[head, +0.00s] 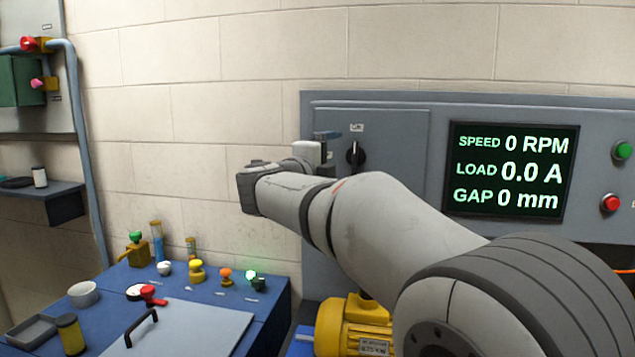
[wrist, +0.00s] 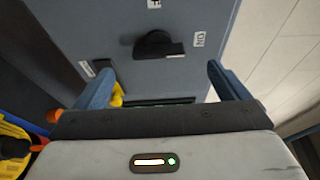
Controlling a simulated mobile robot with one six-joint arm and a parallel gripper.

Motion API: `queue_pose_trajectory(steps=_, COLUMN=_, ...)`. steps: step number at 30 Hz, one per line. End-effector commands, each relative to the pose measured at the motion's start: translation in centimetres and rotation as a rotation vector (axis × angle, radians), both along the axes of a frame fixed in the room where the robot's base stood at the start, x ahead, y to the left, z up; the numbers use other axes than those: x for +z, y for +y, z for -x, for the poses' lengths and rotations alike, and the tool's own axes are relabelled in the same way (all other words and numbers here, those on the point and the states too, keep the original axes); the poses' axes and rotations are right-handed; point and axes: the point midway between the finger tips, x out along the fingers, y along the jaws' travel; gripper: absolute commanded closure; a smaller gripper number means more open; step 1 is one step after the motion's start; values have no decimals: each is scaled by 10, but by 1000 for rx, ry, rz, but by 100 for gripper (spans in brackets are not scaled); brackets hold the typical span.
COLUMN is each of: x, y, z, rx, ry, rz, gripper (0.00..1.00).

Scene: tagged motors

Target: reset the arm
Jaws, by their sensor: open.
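My arm reaches from the lower right of the head view toward the grey control cabinet (head: 378,125). My gripper (wrist: 159,70) is open in the wrist view, its two blue fingers wide apart with nothing held between them. In the head view the gripper is mostly hidden behind my wrist, and only a bit of blue finger shows. A black rotary switch (wrist: 156,46) on the cabinet face lies beyond the fingers, apart from them. The switch also shows in the head view (head: 355,155), just right of my wrist.
A cabinet screen (head: 510,171) reads 0 RPM, 0.0 A and 0 mm. Green (head: 623,150) and red (head: 610,203) buttons sit beside it. A yellow motor (head: 350,325) stands below my arm. A blue bench (head: 215,292) with several small fittings is at lower left.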

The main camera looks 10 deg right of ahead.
Motion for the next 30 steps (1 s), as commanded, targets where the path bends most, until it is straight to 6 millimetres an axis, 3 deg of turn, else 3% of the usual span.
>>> queue_pose_trajectory(steps=4, x=6, y=2, z=-2, rx=177, ry=22, rz=151, gripper=5)
queue_pose_trajectory(steps=7, x=-3, y=13, z=1, rx=362, ry=84, rz=307, gripper=5)
queue_pose_trajectory(steps=11, x=-38, y=29, z=20, rx=602, ry=221, rz=509, gripper=5)
queue_pose_trajectory(steps=14, x=-81, y=37, z=46, rx=781, ry=368, rz=652, gripper=5)
queue_pose_trajectory(steps=19, x=-174, y=32, z=116, rx=1067, ry=694, rz=847, gripper=5)
queue_pose_trajectory(steps=24, x=-261, y=3, z=206, rx=1300, ry=1062, rz=952, gripper=5)
queue_pose_trajectory(steps=27, x=-297, y=-18, z=255, rx=1397, ry=1252, rz=974, gripper=5)
queue_pose_trajectory(steps=30, x=-319, y=-35, z=293, rx=1462, ry=1402, rz=975, gripper=5)
